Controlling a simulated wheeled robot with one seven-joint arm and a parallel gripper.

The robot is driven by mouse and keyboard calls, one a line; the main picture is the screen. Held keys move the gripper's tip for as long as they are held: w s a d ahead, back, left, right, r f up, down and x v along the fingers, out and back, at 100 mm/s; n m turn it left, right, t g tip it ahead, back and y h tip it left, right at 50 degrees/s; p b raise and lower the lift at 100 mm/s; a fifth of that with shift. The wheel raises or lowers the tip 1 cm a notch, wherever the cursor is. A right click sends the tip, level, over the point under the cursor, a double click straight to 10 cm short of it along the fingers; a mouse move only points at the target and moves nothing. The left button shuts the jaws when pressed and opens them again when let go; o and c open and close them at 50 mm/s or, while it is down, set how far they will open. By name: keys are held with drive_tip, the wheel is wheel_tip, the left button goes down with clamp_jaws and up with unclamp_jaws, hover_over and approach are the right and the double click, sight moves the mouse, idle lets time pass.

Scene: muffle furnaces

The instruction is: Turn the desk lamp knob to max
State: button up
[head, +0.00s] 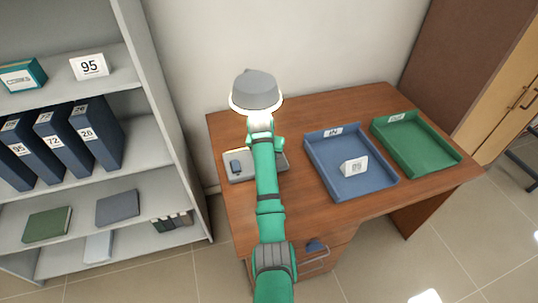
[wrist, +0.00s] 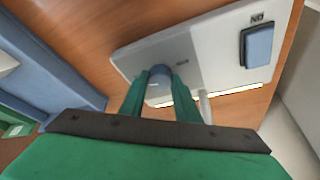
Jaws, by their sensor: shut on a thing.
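The desk lamp has a grey shade (head: 256,90) with a brightly glowing underside, at the back left of the desk. Its pale grey base (head: 238,178) lies flat under it, partly hidden by my arm. My gripper (wrist: 160,84) is shut on the knob, one green finger on each side. The small mark beside the knob is too blurred to read. The fingertips are hidden behind my arm in the head view.
A grey shelf unit (head: 150,120) with binders stands at left. A wall is close behind the lamp.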

idle(0.3)
drive_tip(key=o, duration=1)
drive_tip(key=shift+o, duration=0.2)
drive_tip(key=shift+r, duration=0.1)
drive_tip(key=shift+s+r, duration=0.15)
drive_tip(key=shift+r, duration=0.15)
drive_tip(key=shift+v, duration=1.25)
drive_tip(key=s+a, duration=0.1)
drive_tip(key=s, duration=0.3)
drive_tip(key=s+a, duration=0.1)
drive_tip(key=s, duration=0.2)
drive_tip(key=s+a, duration=0.1)
drive_tip(key=s, duration=0.3)
drive_tip(key=shift+s+f, duration=0.15)
drive_tip(key=shift+s, duration=0.15)
